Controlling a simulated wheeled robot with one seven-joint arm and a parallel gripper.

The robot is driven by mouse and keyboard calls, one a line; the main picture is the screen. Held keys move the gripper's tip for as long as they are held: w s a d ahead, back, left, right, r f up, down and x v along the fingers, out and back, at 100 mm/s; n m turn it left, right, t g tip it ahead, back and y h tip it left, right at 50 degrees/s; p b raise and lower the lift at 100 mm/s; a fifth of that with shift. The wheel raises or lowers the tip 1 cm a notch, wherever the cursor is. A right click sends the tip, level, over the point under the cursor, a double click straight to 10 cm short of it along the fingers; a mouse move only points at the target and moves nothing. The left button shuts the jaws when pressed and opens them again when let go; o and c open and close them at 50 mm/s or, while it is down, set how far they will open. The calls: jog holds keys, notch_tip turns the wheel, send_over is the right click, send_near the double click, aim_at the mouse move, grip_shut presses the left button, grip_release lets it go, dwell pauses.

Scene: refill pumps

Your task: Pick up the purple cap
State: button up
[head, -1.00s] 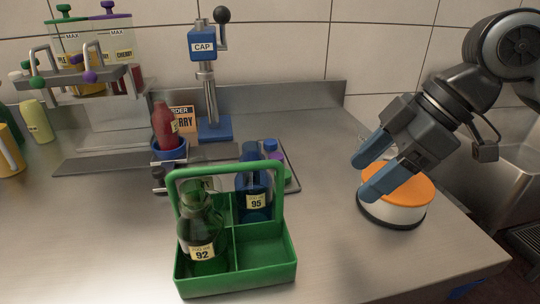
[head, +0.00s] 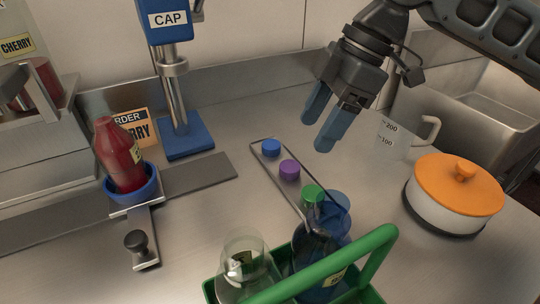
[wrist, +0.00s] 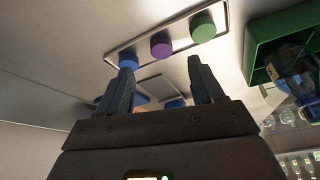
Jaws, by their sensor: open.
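The purple cap (head: 289,169) sits on a narrow tray (head: 264,149) on the counter, between a blue cap (head: 271,147) and a green cap (head: 312,193). My gripper (head: 318,122) is open and empty, raised above the counter, up and to the right of the purple cap in the head view. In the wrist view the purple cap (wrist: 161,45) shows beyond the gap between my two fingertips (wrist: 160,75), apart from them. The blue cap (wrist: 128,61) is near the left finger and the green cap (wrist: 203,27) is to the right.
A green carrier (head: 376,262) with bottles stands in front. An orange-lidded pot (head: 461,185) and a clear measuring jug (head: 398,143) are at right. The blue CAP press (head: 186,139) and a red bottle (head: 120,157) in a blue holder are at left.

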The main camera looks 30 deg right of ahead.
aim_at(293, 165)
jog(key=x, duration=0.7)
jog(key=shift+w+a+f+b, duration=0.1)
jog(key=shift+a+f+b, duration=0.1)
jog(key=shift+a+b, duration=0.15)
jog(key=c, duration=0.9)
